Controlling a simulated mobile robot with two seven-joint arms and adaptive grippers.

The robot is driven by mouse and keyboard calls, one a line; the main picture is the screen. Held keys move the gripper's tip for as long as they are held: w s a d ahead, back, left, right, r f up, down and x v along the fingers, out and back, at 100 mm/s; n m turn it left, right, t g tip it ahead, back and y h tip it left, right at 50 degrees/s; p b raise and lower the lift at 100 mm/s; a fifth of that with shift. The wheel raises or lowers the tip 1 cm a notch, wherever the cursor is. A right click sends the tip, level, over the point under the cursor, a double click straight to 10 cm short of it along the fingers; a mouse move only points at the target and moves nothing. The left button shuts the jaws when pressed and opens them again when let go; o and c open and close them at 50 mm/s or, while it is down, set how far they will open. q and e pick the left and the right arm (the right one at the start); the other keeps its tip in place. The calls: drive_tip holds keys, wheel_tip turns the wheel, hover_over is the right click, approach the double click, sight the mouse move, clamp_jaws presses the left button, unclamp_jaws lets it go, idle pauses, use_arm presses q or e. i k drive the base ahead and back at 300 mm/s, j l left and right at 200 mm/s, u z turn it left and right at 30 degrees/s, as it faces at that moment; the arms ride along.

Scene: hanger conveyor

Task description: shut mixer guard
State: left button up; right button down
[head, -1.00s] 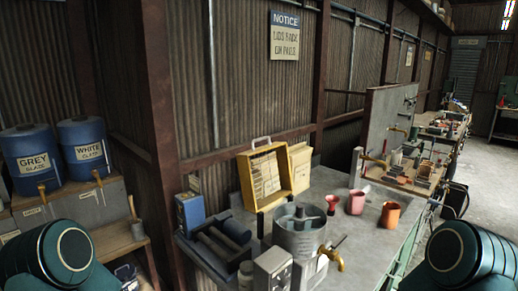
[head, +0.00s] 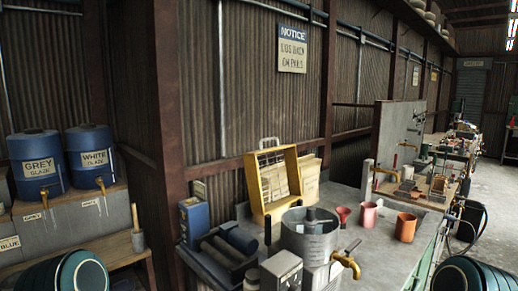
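The mixer looks to be a grey metal drum (head: 309,246) with a dark stirrer inside and a brass tap (head: 346,265) on its right side, standing at the front of the bench. Behind it a yellow frame (head: 258,200) with a grid face and a pale handle on top stands raised and nearly upright. It appears to be the mixer guard, open; its hinge is not clear. A grey control box (head: 282,273) sits at the drum's front left. Only my teal arm links show in the bottom corners; neither gripper is in view.
A pink cup (head: 367,215), an orange cup (head: 405,228) and a small red funnel (head: 343,214) stand right of the drum. A blue box (head: 193,220) and dark rollers (head: 238,239) are at the left.

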sight(255, 193)
drive_tip(key=i+j, duration=0.35)
drive_tip(key=j, duration=0.15)
drive_tip(key=i+j+u, duration=0.1)
drive_tip(key=i+j, duration=0.3)
drive_tip(key=j, duration=0.15)
drive_tip(key=i+j, duration=0.35)
drive_tip(key=j, duration=0.1)
